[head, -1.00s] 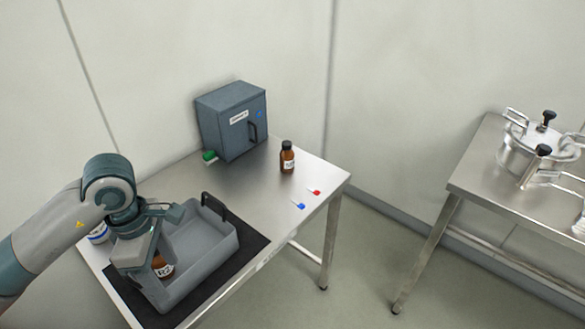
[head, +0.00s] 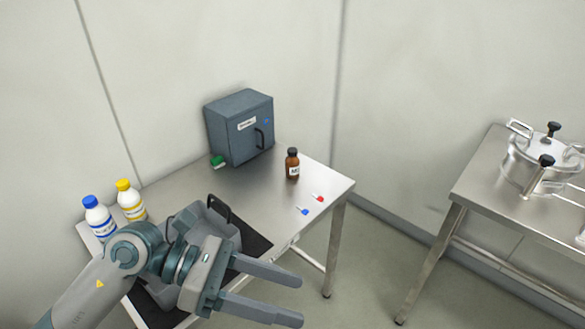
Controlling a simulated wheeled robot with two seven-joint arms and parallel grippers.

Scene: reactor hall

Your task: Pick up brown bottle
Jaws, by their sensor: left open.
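A brown bottle (head: 292,165) with a black cap and a white label stands upright on the steel table (head: 250,200), near its right end. My left gripper (head: 300,301) is open and empty, its two fingers pointing right, in front of the table's front edge. It is apart from the bottle, nearer to me and lower in the picture. A grey tray (head: 222,228) with a black handle lies on a black mat, and my left arm hides most of it. Whether another brown bottle is in the tray cannot be seen now. My right gripper is not in view.
A grey cabinet (head: 238,128) stands behind the bottle, with a green object (head: 218,161) beside it. A blue tag (head: 303,211) and a red tag (head: 318,198) lie near the bottle. Blue-capped (head: 98,217) and yellow-capped (head: 130,200) white bottles stand left. Another table (head: 480,190) holds a steel pot (head: 535,165).

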